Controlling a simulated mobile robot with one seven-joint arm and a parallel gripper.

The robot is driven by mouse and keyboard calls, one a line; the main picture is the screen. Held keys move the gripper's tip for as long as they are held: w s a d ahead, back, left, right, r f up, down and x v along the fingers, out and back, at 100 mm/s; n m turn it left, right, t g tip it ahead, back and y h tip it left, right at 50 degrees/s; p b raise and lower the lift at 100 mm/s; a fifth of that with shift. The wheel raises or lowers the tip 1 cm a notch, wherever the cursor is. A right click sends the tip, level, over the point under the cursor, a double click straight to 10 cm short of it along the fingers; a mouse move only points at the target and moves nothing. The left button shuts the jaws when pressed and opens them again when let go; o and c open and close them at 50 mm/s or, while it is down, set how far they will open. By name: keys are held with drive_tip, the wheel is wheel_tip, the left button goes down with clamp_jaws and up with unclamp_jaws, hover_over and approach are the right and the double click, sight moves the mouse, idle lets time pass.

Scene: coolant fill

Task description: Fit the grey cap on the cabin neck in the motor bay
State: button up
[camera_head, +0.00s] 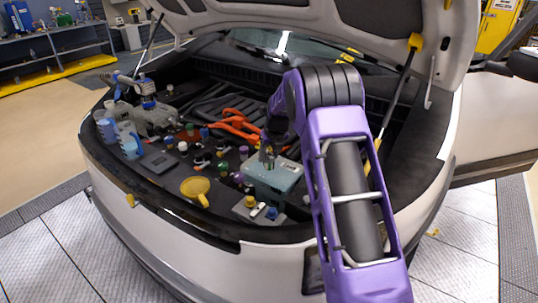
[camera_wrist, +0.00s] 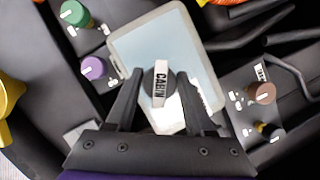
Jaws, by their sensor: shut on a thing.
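A dark grey round cap (camera_wrist: 148,80) sits between my fingertips in the wrist view, with a white strip reading "CABIN" across it. My gripper (camera_wrist: 158,92) is shut on it. In the head view my gripper (camera_head: 267,158) points down over the back part of a pale grey-green box (camera_head: 270,183) in the motor bay. The same box (camera_wrist: 135,50) shows below the cap in the wrist view. No bare neck shows, as the cap and fingers cover the spot under them. I cannot tell whether the cap touches a neck or is held above it.
Green (camera_wrist: 74,13), purple (camera_wrist: 95,68) and brown (camera_wrist: 262,93) caps stand on labelled plates around the box. A yellow funnel (camera_head: 196,190) and blue-labelled jugs (camera_head: 128,140) stand to the left. Orange cables (camera_head: 238,125) run behind. The raised hood (camera_head: 330,22) hangs above.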

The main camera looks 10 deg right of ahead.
drive_tip(key=shift+s+f, duration=0.1)
drive_tip(key=shift+f, duration=0.05)
drive_tip(key=shift+m+h, duration=0.6)
drive_tip(key=shift+m, duration=1)
drive_tip(key=o, duration=1.2)
